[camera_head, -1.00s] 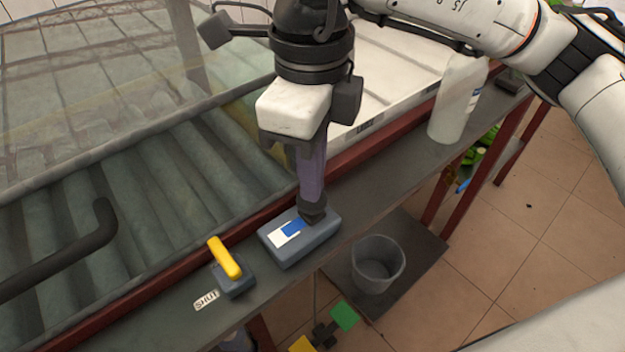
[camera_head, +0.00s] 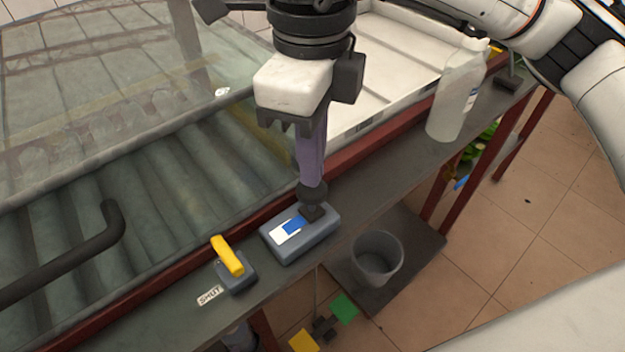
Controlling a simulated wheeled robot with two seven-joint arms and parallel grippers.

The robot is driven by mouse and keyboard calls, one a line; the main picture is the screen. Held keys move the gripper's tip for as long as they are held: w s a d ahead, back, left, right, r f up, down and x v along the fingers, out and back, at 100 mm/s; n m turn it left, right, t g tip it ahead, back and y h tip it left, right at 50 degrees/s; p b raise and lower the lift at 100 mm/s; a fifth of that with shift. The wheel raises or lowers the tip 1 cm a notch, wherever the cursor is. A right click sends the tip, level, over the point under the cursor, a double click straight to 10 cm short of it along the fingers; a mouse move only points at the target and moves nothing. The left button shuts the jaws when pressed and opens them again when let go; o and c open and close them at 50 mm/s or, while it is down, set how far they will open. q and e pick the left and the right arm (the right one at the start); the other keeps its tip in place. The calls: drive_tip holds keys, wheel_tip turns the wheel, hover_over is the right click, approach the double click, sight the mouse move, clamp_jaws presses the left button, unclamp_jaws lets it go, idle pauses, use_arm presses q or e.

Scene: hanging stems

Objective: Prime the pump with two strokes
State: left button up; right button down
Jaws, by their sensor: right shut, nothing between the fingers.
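The pump looks like a grey-blue box (camera_head: 318,246) with a blue and white label, on the narrow dark shelf. A dark round knob (camera_head: 313,194) stands above a small dark block at the box's right top end. My right gripper (camera_head: 311,182) points straight down over this knob, with its purple-grey fingers shut and empty. The fingertips meet the knob or sit just above it; I cannot tell which. My left gripper is not in view.
A valve with a yellow lever (camera_head: 227,256) stands left of the box, beside a "SHUT" label (camera_head: 209,295). A white bottle (camera_head: 453,105) stands farther right on the shelf. A grey bucket (camera_head: 377,258) is below. A glass-covered roller bed lies behind.

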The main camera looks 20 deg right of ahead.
drive_tip(key=shift+r+p, duration=1.3)
drive_tip(key=shift+r, duration=0.9)
drive_tip(key=shift+r+p, duration=0.4)
drive_tip(key=shift+r, duration=0.4)
